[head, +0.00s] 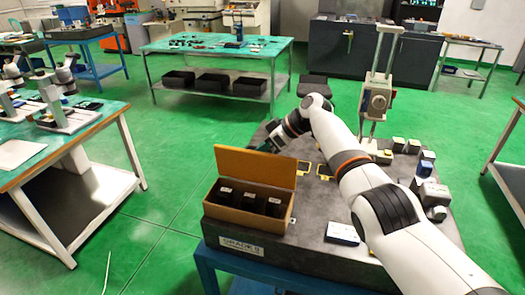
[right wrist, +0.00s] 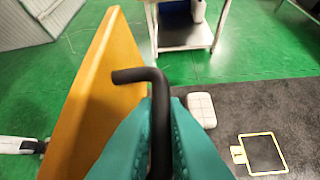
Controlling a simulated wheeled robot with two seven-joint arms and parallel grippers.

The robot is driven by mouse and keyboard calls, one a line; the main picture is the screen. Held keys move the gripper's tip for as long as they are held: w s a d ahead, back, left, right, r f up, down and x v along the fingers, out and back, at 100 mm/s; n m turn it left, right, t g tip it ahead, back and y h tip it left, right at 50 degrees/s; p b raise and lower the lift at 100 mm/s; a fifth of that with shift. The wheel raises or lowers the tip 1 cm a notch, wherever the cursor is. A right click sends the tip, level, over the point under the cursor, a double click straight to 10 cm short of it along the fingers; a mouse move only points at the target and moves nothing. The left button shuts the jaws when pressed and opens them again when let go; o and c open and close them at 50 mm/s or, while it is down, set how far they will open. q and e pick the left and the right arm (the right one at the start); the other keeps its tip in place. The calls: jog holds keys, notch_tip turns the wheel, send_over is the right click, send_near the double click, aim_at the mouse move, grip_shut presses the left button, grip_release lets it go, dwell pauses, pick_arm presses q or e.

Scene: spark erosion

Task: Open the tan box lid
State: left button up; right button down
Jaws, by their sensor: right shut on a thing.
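The tan box (head: 236,215) stands at the front left of the dark granite plate. Its lid (head: 255,165) stands raised at the back, its inner face toward the head camera, with several black blocks (head: 250,199) showing inside the box. My right gripper (head: 268,146) is behind the lid's upper right edge. In the right wrist view, its teal fingers (right wrist: 160,115) are shut on a black bent bar (right wrist: 146,74), whose free-looking end meets the lid's face (right wrist: 95,95). The bar looks like the lid's handle; its other end is hidden between the fingers. My left gripper is out of view.
My right arm crosses above the plate. Green floor lies open behind and to the left.

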jog(key=shift+w+f, duration=0.15)
jog(key=shift+f, duration=0.05)
jog(key=shift+g, duration=0.3)
jog(key=c, duration=1.5)
grip_release()
jog(key=shift+b+v, duration=1.25)
jog(key=shift+v, duration=4.75)
jog(key=shift+f, duration=0.1)
